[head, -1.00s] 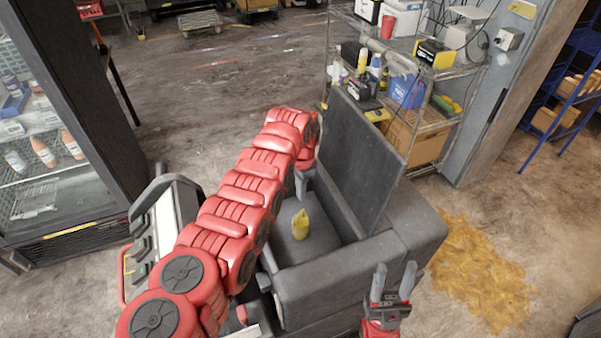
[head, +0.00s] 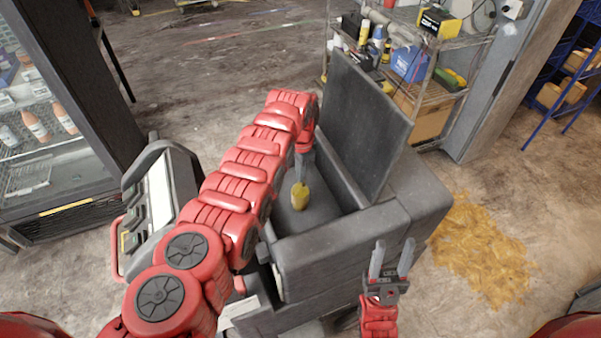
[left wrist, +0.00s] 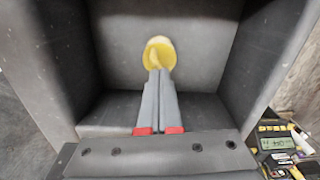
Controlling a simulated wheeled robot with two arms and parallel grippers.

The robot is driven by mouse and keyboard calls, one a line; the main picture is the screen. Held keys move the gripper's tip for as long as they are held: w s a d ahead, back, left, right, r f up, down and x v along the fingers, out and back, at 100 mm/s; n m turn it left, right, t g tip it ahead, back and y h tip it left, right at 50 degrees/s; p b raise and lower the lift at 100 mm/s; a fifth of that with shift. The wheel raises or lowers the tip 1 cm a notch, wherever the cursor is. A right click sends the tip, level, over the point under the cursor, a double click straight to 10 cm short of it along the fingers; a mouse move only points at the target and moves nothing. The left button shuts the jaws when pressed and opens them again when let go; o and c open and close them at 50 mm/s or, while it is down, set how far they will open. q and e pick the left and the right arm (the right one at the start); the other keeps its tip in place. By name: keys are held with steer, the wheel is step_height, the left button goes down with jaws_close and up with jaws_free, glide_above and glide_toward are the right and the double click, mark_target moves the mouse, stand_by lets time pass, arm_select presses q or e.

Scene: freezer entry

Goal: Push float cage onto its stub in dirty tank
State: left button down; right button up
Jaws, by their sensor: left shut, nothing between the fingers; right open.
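The yellow float cage (head: 299,197) stands inside the dirty tank (head: 345,232), on the tank's grey floor. It also shows in the left wrist view (left wrist: 159,51), at the tips of my fingers. My left gripper (head: 300,180) reaches down into the tank and is shut with nothing between its fingers. Its fingertips are at the top of the cage; they look to be touching it. The stub is hidden, and I cannot tell how the cage sits on it. My right gripper (head: 392,252) is open and empty in front of the tank's near wall.
The tank's lid (head: 367,120) stands raised at its back right. A wire shelf (head: 425,85) with tools is behind it. A glass-door fridge (head: 45,130) is at the left. A yellow-brown spill (head: 480,250) lies on the floor at the right.

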arm_select(q)
steer(key=shift+f, duration=0.25)
steer(key=shift+s+f+b, duration=0.1)
steer(key=shift+s+b, duration=0.05)
steer(key=shift+b, duration=0.3)
step_height(320, 180, up, 2)
steer(key=shift+r+p, duration=0.1)
steer(key=shift+p, duration=1.1)
steer(key=shift+r+p, duration=0.3)
steer(key=shift+r, duration=0.15)
step_height(320, 180, up, 17)
steer(key=b, duration=0.2)
steer(key=shift+f, duration=0.15)
